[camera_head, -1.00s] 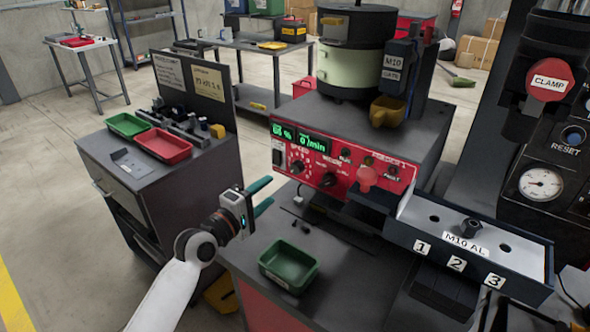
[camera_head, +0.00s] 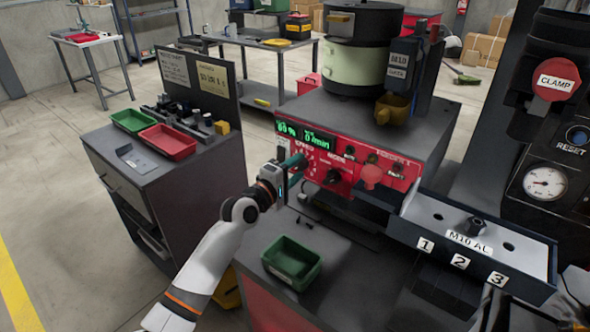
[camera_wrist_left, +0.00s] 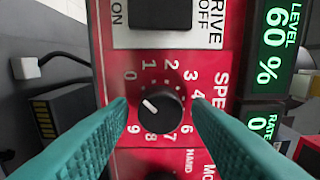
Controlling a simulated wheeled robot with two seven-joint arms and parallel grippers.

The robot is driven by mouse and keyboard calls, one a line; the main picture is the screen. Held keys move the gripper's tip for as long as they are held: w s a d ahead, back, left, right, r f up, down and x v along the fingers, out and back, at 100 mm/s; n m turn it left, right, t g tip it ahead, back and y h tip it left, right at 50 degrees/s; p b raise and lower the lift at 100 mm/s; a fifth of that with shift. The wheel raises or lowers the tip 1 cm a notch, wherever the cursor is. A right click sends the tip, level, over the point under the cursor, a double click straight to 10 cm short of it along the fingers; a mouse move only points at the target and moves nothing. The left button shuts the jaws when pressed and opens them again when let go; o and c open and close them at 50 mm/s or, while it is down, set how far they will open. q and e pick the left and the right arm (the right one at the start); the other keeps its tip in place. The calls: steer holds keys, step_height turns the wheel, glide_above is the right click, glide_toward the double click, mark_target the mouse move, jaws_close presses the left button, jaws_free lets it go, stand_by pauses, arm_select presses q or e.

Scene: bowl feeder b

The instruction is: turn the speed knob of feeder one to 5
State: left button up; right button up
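The speed knob (camera_wrist_left: 161,110) of feeder one is round and black, on the red panel, with a 0–9 dial around it in the left wrist view. Its white pointer line points to the upper left, roughly toward the 0. The 5 is hidden behind a finger. My left gripper (camera_wrist_left: 160,108) is open, with one teal finger on each side of the knob and gaps visible between them. In the head view my left gripper (camera_head: 297,162) is at the feeder's front panel (camera_head: 355,186) and covers the knob.
The drive switch (camera_wrist_left: 160,12) is above the knob, and the green displays (camera_head: 303,134) read level 60 % and rate 0. The mode knob (camera_head: 333,177) is close to the right of my gripper. A green tray (camera_head: 291,262) stands on the bench below.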

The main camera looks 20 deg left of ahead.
arm_select(q)
steer(key=c, duration=0.8)
steer(key=shift+o, duration=0.2)
